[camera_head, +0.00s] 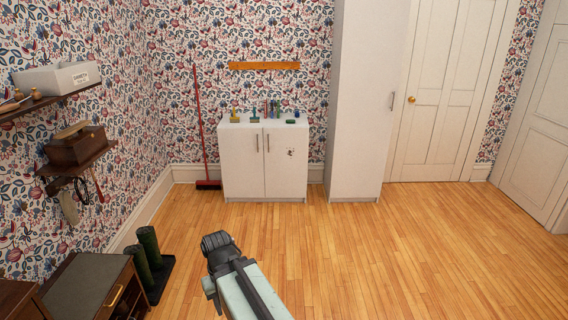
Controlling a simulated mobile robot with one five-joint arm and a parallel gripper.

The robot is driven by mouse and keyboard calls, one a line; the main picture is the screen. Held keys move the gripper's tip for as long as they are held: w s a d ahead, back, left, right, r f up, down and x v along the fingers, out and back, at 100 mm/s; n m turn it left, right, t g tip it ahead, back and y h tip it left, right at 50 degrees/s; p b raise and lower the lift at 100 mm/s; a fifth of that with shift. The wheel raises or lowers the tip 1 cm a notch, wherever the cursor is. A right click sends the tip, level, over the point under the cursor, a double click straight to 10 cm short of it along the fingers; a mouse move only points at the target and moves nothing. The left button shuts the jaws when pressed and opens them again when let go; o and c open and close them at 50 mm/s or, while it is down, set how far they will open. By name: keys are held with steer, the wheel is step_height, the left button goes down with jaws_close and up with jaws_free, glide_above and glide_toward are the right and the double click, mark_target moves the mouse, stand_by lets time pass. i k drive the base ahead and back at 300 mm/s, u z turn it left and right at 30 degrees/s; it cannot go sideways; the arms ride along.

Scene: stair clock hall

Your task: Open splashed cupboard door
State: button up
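A low white cupboard (243,178) with two doors stands against the far papered wall. Its right door (286,172) has dark splash marks (291,152) near its upper right and a vertical bar handle (268,142) near its left edge. Both doors are shut. My arm reaches up from the bottom edge, and my gripper (216,242) is in front of the cupboard, well apart from it over the floor. The gripper's fingers look dark and are too small and turned away to tell whether they are open.
Small bottles and brushes (272,110) stand on the cupboard top. A red broom (207,150) leans left of it; a tall white cabinet (358,110) stands right. Green boots (148,247) on a tray and a dark low cabinet (92,290) are at lower left. Open floor (400,250) lies right.

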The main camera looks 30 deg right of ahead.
mark_target(286, 148)
steer(key=z, duration=0.35)
steer(key=i, duration=0.75)
steer(key=z, duration=0.7)
steer(key=i, duration=2.15)
steer(key=u, duration=0.4)
steer(key=i, duration=1.65)
steer(key=u, duration=1.4)
steer(key=k, duration=0.7)
steer(key=u, duration=0.15)
steer(key=i, duration=0.9)
steer(key=z, duration=0.25)
steer(key=k, duration=0.7)
steer(key=u, duration=0.2)
